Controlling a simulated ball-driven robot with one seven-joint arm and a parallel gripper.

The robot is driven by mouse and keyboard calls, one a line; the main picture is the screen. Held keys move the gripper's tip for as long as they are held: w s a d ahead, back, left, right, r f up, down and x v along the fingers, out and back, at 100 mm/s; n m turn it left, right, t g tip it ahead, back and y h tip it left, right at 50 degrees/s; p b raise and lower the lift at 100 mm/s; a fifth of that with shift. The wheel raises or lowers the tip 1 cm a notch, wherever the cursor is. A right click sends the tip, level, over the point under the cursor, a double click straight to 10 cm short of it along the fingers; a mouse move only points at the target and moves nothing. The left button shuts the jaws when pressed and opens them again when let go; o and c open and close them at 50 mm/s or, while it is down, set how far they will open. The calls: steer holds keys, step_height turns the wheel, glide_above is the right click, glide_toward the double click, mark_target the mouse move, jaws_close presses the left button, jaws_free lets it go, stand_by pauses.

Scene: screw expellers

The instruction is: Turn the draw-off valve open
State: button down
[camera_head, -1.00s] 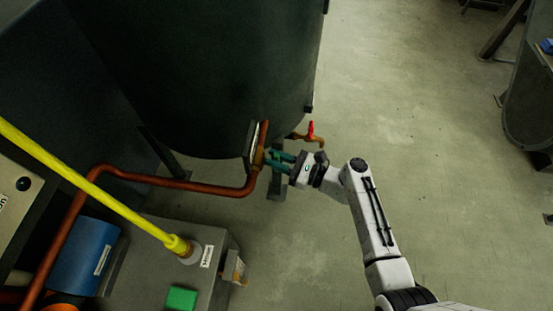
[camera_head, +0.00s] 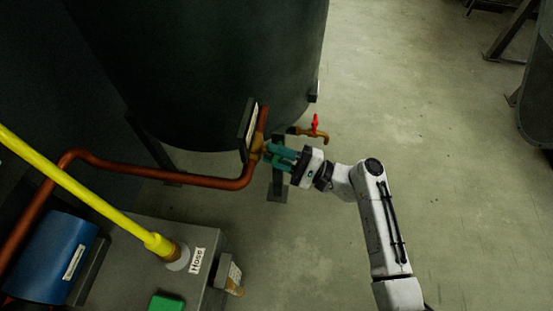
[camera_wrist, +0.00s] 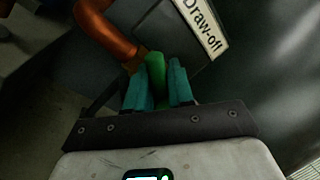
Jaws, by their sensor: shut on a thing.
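The draw-off valve (camera_head: 257,147) sits where the copper pipe meets the lower side of the dark tank. My gripper (camera_head: 283,156) reaches it from the right, its teal fingers at the valve. In the wrist view, my gripper (camera_wrist: 159,88) has its two teal fingers on either side of a green handle (camera_wrist: 155,70), shut on it. The handle stands beside the copper pipe end (camera_wrist: 112,35). A "Draw-off" label (camera_wrist: 204,28) is fixed just above. The handle's lower part is hidden between the fingers.
The copper pipe (camera_head: 160,178) runs left. A yellow pipe (camera_head: 85,190) and grey box (camera_head: 150,250) stand lower left.

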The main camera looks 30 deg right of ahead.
steer(key=n+b, duration=0.2)
steer(key=f+n+g+y+b, duration=0.1)
steer(key=n, duration=0.1)
steer(key=shift+s+f+n+b, duration=0.1)
steer(key=shift+f+n+b, duration=0.05)
steer(key=shift+n+b, duration=0.2)
steer(key=shift+a+f+n+g+y+b, duration=0.1)
steer(key=shift+n+g+y+b, duration=0.45)
steer(key=shift+n+b, duration=0.85)
steer(key=shift+n, duration=0.35)
steer(key=c, duration=1.1)
jaws_free()
steer(key=shift+c, duration=0.2)
steer(key=shift+s, duration=0.1)
steer(key=p+v, duration=0.1)
steer(key=v, duration=0.9)
steer(key=shift+s+d, duration=0.15)
steer(key=shift+d, duration=0.2)
steer(key=shift+f, duration=0.1)
